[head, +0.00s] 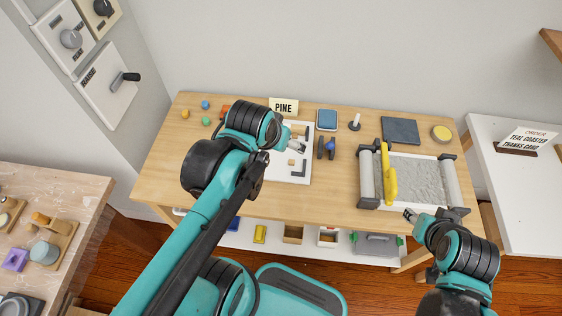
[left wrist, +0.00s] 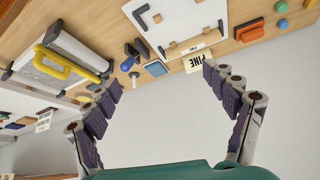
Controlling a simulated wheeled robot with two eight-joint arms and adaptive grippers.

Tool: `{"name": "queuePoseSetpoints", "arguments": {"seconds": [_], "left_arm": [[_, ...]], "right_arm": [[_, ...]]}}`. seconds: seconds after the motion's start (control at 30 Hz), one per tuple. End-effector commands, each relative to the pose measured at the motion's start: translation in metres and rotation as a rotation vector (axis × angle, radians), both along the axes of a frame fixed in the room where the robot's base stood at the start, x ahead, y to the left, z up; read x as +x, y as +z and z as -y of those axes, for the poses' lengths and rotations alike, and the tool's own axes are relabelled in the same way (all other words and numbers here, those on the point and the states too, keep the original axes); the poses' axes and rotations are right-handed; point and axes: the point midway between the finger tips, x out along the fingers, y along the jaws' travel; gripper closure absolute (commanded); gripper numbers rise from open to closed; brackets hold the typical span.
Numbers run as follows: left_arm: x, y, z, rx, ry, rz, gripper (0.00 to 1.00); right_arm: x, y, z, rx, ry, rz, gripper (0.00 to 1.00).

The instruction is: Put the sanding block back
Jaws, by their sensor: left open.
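I cannot tell for sure which thing is the sanding block. A small blue-topped tool with dark sides (head: 327,148) stands right of the white board (head: 297,172); it also shows in the left wrist view (left wrist: 130,60). A yellow handled bar (head: 389,174) lies across the left side of a grey slab tray (head: 420,178), and it shows in the left wrist view too (left wrist: 65,65). My left gripper (head: 298,144) is over the board's upper part. In the left wrist view its fingers (left wrist: 170,125) are wide open and empty. My right gripper (head: 410,215) is at the tray's front edge, its jaws unclear.
A PINE sign (head: 284,106), a blue square (head: 327,119), a white stick on a base (head: 355,122), a dark mat (head: 400,131) and a yellow disc (head: 442,133) line the back. A lower shelf (head: 275,238) holds several items. A white table (head: 515,185) stands at right.

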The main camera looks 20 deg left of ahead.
Motion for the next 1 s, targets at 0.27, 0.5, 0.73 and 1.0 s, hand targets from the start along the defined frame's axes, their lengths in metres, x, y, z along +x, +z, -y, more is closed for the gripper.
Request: {"name": "queuePoseSetpoints", "arguments": {"seconds": [0.27, 0.5, 0.73, 1.0], "left_arm": [[-0.04, -0.03, 0.022, -0.011, -0.04, 0.071, 0.15], [-0.041, -0.031, 0.023, -0.012, -0.041, 0.074, 0.15], [-0.041, -0.031, 0.023, -0.012, -0.04, 0.073, 0.15], [-0.041, -0.031, 0.023, -0.012, -0.04, 0.073, 0.15]], "right_arm": [[0.0, 0.0, 0.0, 0.0, 0.0, 0.0, 0.6], [0.0, 0.0, 0.0, 0.0, 0.0, 0.0, 0.6], [0.0, 0.0, 0.0, 0.0, 0.0, 0.0, 0.6], [0.0, 0.0, 0.0, 0.0, 0.0, 0.0, 0.6]]}}
